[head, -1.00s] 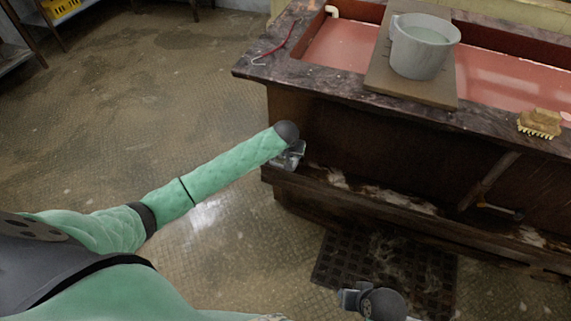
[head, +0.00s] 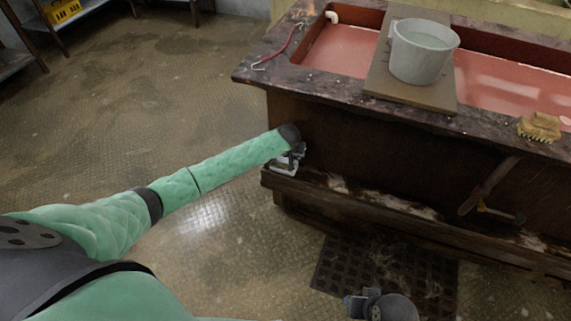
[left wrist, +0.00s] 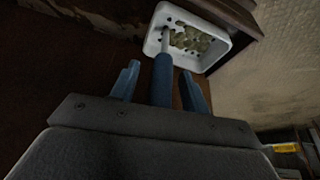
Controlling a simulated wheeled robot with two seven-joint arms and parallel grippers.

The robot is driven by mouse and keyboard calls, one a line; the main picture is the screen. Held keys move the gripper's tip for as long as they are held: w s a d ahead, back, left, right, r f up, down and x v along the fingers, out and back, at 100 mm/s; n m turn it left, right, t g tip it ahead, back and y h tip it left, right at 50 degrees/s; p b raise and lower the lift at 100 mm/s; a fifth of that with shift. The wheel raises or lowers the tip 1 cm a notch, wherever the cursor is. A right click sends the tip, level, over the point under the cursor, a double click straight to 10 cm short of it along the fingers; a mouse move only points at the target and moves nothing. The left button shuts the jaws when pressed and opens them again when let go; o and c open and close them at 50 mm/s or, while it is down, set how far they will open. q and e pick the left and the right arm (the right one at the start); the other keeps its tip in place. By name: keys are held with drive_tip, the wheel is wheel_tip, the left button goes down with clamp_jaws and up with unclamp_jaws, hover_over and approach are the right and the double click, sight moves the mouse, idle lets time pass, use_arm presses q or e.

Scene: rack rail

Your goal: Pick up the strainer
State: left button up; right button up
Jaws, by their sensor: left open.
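The strainer (left wrist: 157,43) shows in the left wrist view as a white perforated pan with several pale green lumps inside. Its blue handle (left wrist: 162,82) points back toward my left gripper (left wrist: 160,86). The gripper is open, with one blue finger on each side of the handle in the picture. I see no clear contact, and depth is hard to judge. In the head view my left gripper (head: 290,158) is by the wooden counter's near left corner, mostly hidden by my wrist. My right gripper (head: 357,304) is at the bottom edge, its jaws unclear.
The counter (head: 350,92) has a dark stone top and a red basin (head: 343,47). A grey bucket (head: 421,52) stands on a board (head: 405,91) across it. A brush (head: 540,127) and red hook (head: 279,47) lie on the rim. A ledge (head: 390,203) runs below.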

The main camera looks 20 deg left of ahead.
use_arm(q)
drive_tip(key=shift+w+f, duration=0.15)
drive_tip(key=shift+f, duration=0.2)
drive_tip(key=shift+c, duration=0.3)
clamp_jaws()
drive_tip(key=shift+r, duration=0.1)
